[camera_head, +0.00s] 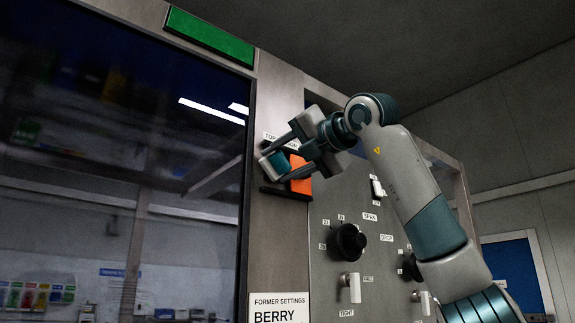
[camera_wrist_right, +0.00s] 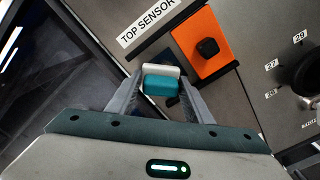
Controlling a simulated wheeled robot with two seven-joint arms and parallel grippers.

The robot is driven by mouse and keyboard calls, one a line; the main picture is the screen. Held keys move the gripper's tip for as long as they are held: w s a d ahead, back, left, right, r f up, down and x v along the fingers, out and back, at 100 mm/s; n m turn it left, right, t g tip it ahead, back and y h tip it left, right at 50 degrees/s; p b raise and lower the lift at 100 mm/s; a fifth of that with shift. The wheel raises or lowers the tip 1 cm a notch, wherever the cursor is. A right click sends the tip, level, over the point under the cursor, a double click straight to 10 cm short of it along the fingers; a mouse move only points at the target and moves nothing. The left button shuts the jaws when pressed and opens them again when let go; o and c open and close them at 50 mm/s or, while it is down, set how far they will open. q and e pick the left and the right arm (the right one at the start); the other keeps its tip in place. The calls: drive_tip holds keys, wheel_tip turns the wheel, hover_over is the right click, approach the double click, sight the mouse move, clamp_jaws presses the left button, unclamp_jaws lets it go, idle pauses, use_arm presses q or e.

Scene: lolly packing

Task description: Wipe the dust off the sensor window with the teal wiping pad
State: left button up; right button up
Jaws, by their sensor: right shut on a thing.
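My right gripper (camera_head: 274,166) is shut on the teal wiping pad (camera_wrist_right: 160,84), which has a whitish part on its far side. The pad (camera_head: 277,163) is held at the machine front, just below the "TOP SENSOR" label (camera_wrist_right: 153,22). In the right wrist view, a dark panel lies behind and around the pad beside the orange plate (camera_wrist_right: 205,45). The sensor window is largely hidden by the pad and fingers, and I cannot make out dust on it. I cannot tell whether the pad touches the surface. My left gripper is not in view.
The orange plate carries a black knob-like block (camera_wrist_right: 207,47). Below are a black dial (camera_head: 349,242) and a light lever (camera_head: 350,288) on the grey panel. A large dark glass pane (camera_head: 120,150) fills the left. A "BERRY" settings card (camera_head: 279,309) is at the bottom.

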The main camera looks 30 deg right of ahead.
drive_tip(key=shift+a, duration=0.25)
drive_tip(key=shift+d, duration=0.3)
drive_tip(key=shift+w+d, duration=0.2)
drive_tip(key=shift+d, duration=0.65)
drive_tip(key=shift+a, duration=0.15)
drive_tip(key=shift+a, duration=1)
drive_tip(key=shift+d, duration=0.25)
